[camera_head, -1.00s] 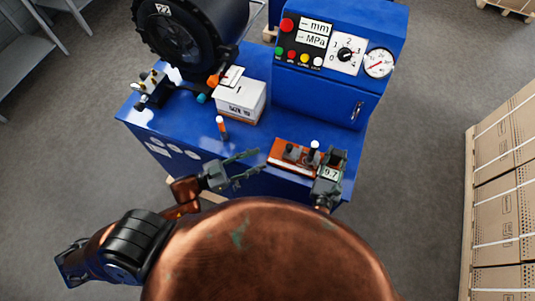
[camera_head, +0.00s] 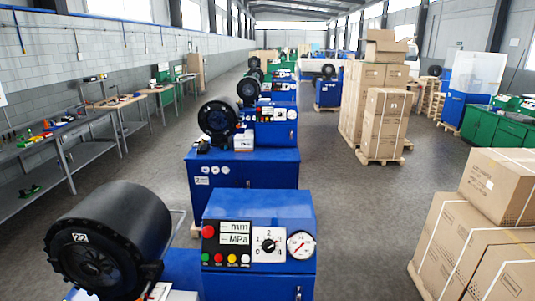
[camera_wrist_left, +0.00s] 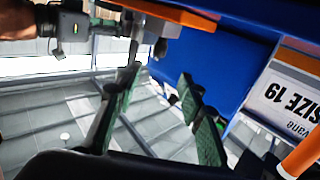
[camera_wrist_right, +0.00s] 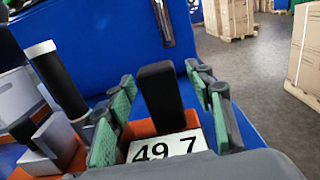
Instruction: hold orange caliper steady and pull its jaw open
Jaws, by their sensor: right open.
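The orange caliper shows in the right wrist view as an orange base (camera_wrist_right: 143,128) on the blue bench, with a white label (camera_wrist_right: 165,146) reading "49 7". A black upright block (camera_wrist_right: 158,95) stands on it between the green-padded fingers of my right gripper (camera_wrist_right: 160,78), which are apart; contact is not clear. Grey and dark jaw parts (camera_wrist_right: 45,140) sit at the left. In the left wrist view, the caliper's orange edge (camera_wrist_left: 170,12) shows at the top. My left gripper (camera_wrist_left: 158,80) is open and empty, apart from the caliper. Neither gripper shows in the head view.
A black cylinder with a white top (camera_wrist_right: 58,80) stands near the caliper. The blue machine (camera_head: 258,225) and stacked cartons (camera_head: 480,240) fill the head view's foreground.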

